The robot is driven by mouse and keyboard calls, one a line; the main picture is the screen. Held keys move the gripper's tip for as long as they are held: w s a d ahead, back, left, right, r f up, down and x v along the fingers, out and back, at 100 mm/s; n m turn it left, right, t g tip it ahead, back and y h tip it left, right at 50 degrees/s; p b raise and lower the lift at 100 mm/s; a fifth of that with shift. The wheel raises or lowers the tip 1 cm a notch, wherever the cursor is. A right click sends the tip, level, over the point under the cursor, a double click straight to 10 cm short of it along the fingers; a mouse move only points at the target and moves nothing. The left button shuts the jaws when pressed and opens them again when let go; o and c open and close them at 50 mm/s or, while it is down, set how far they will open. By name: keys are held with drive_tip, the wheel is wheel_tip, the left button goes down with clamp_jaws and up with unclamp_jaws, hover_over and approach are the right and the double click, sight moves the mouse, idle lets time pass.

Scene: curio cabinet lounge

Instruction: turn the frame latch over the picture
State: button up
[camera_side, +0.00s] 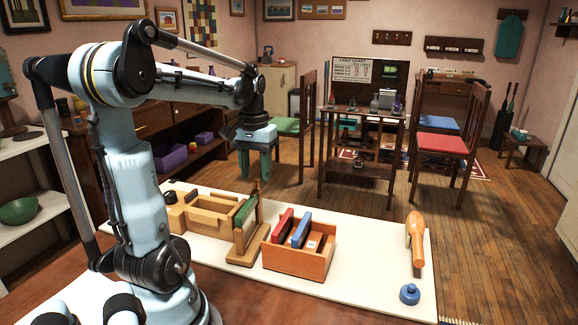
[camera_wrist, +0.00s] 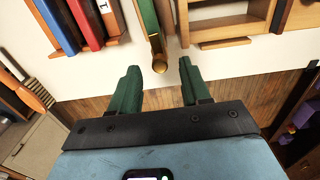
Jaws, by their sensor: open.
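A green picture (camera_side: 246,210) stands upright in a wooden frame stand (camera_side: 246,257) on the white board. In the wrist view the frame's top edge (camera_wrist: 147,15) runs between strips of green and wood, and a brass-coloured rounded piece that looks like the latch (camera_wrist: 157,66) sits at its near end. My gripper (camera_side: 254,175) is above the frame, pointing down, with green fingers. In the wrist view my gripper (camera_wrist: 159,66) is open and empty, its fingers on either side of the latch in the picture. I cannot tell the exact height gap.
A wooden box (camera_side: 298,265) with red and blue slabs stands right of the frame. A wooden tray (camera_side: 205,215) is at its left. An orange-handled tool (camera_side: 415,238) and a blue knob (camera_side: 409,294) lie at the right; the white board (camera_side: 365,265) between is clear.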

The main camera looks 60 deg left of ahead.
sight(256, 179)
wheel_tip(256, 179, up, 11)
drive_tip(key=shift+f, duration=0.15)
idle(0.4)
drive_tip(key=w+d+f+m+t, duration=0.1)
drive_tip(key=d+f+m+t, duration=0.1)
drive_tip(key=d, duration=0.6)
drive_tip(key=w+d+f+m+t, duration=0.2)
drive_tip(key=d+f+m, duration=0.2)
drive_tip(key=d+f, duration=0.2)
drive_tip(key=w+d+f+m+t, duration=0.1)
drive_tip(key=d+f+m+t, duration=0.2)
drive_tip(key=d, duration=0.7)
wheel_tip(256, 179, down, 2)
drive_tip(key=shift+w+d+f, duration=0.1)
drive_tip(key=shift+w+d, duration=0.25)
drive_tip(key=shift+w, duration=0.05)
